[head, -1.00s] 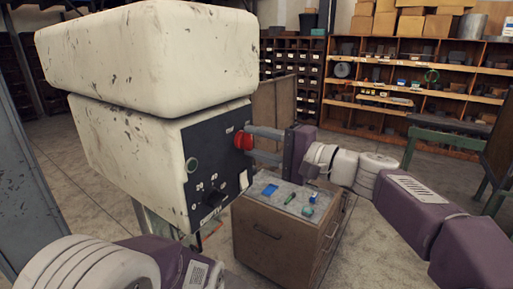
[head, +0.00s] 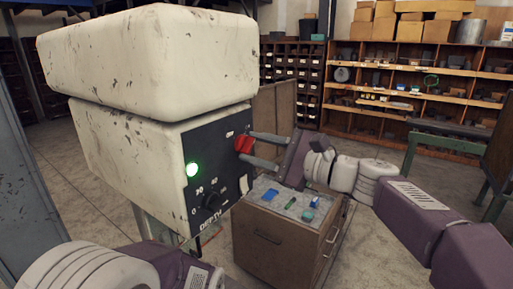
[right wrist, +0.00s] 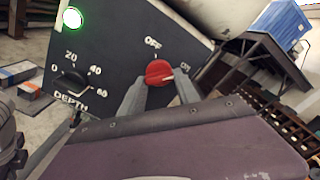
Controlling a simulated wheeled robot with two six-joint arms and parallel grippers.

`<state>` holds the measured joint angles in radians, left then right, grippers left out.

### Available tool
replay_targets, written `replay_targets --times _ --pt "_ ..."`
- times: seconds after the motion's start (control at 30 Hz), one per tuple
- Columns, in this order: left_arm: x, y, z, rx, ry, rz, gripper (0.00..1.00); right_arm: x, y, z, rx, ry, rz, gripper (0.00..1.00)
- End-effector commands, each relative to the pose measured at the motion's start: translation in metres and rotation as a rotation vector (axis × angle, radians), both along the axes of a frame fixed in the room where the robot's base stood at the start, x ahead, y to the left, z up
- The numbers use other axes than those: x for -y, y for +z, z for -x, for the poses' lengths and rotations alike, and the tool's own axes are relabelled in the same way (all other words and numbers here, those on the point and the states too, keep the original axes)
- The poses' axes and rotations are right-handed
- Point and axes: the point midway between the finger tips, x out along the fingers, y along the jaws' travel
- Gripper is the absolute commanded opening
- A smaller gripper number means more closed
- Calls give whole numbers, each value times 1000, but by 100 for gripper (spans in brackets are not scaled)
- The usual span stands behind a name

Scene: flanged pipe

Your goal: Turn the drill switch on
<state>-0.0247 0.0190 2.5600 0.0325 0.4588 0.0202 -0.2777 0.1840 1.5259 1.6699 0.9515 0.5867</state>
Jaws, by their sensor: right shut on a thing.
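The drill head (head: 150,60) is a large scuffed cream housing with a dark control panel (head: 225,150) on its front. The red switch knob (head: 243,144) is at the panel's upper right; in the right wrist view the red knob (right wrist: 158,73) sits by the labels OFF and ON, its pale mark toward ON. My right gripper (head: 246,146) is tilted and shut on the knob, with a finger on each side; its fingers also show in the right wrist view (right wrist: 149,88). A green lamp (head: 194,170) glows on the panel. My left gripper is out of sight; only its arm shows.
A black DEPTH dial (right wrist: 72,84) is lower on the panel. A brown cabinet (head: 265,245) with small blue and green items on top stands below my right gripper. Shelves (head: 420,95) line the back wall. Open floor lies between.

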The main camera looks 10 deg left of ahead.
Motion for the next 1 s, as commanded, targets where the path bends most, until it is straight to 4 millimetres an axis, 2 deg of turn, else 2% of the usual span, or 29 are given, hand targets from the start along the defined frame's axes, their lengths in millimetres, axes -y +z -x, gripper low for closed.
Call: replay_targets --times 0.63,0.67,0.7,0.73,1.0 --pt "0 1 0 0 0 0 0 0 0 1 -43 2 -16 0" --pt "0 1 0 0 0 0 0 0 0 1 -43 2 -16 44" --pt "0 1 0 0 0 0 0 0 0 1 -43 1 -17 55" --pt "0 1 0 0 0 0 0 0 0 1 -43 1 -17 60" --pt "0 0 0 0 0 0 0 0 0 0 -41 1 -16 60"
